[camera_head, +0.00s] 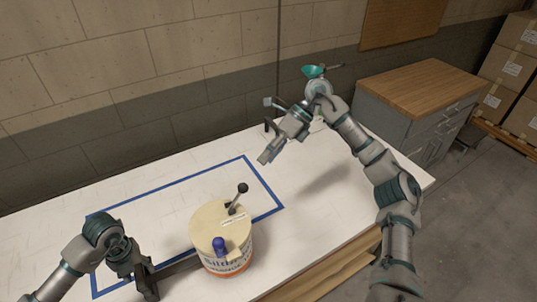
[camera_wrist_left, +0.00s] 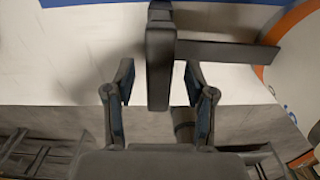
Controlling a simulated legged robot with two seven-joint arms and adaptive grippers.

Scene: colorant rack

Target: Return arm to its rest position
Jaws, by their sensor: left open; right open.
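My left gripper (camera_head: 138,270) is low at the left of the white table (camera_head: 330,228). In the left wrist view its two fingers (camera_wrist_left: 158,85) are open, on either side of a dark upright handle (camera_wrist_left: 159,55), with visible gaps. A dark bar (camera_head: 178,267) runs from that handle to a cream drum (camera_head: 207,214) with an orange band. The drum carries a black-knobbed lever (camera_head: 237,196) and a blue knob (camera_head: 219,244). My right arm reaches over the table's far right part; its gripper (camera_head: 267,153) points down-left, with no object seen in it.
Blue tape (camera_head: 265,183) outlines a rectangle on the table. A green funnel (camera_head: 313,71) shows behind my right arm, its support mostly hidden. A wood-topped grey cabinet (camera_head: 420,88) and cardboard boxes (camera_head: 513,67) stand at the right. The table's right front is clear.

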